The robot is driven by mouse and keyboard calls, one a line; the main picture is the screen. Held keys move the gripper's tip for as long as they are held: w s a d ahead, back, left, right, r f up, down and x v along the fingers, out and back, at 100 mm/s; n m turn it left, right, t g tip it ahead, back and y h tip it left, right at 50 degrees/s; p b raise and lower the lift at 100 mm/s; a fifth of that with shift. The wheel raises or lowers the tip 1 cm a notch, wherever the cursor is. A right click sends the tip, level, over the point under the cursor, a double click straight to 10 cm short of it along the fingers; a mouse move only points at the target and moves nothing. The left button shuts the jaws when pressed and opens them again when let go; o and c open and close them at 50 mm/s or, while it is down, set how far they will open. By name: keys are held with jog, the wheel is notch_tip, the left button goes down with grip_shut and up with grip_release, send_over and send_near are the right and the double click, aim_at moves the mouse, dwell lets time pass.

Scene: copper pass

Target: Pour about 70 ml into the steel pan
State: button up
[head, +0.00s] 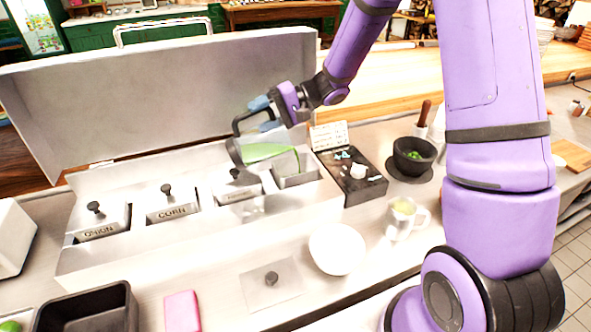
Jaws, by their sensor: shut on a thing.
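My gripper (262,112) is shut on the dark handle of a clear jug (237,150). The jug is tilted strongly with its mouth to the right. Green liquid (268,152) lies along it toward the mouth. The jug is above the open steel pan (297,176), at the right end of a steel pan station (150,255). The liquid's edge reaches over the pan. I cannot tell whether a stream is falling, and the pan's contents are hard to see. The other pans are lidded, among them ONION (97,225) and CORN (172,205).
A loose lid (272,285) lies on the counter in front, near a white bowl (337,248). The station's raised cover (150,95) rises behind the jug.

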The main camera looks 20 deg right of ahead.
aim_at(247, 113)
dwell(0.5)
jog(key=a+r+h, duration=0.2)
jog(key=shift+a+h, duration=0.3)
jog(key=shift+a, duration=0.1)
jog(key=shift+w+a+h, duration=0.15)
jog(key=shift+h, duration=0.45)
jog(key=shift+a+g+h, duration=0.25)
jog(key=shift+g+h, duration=0.05)
dwell(1.1)
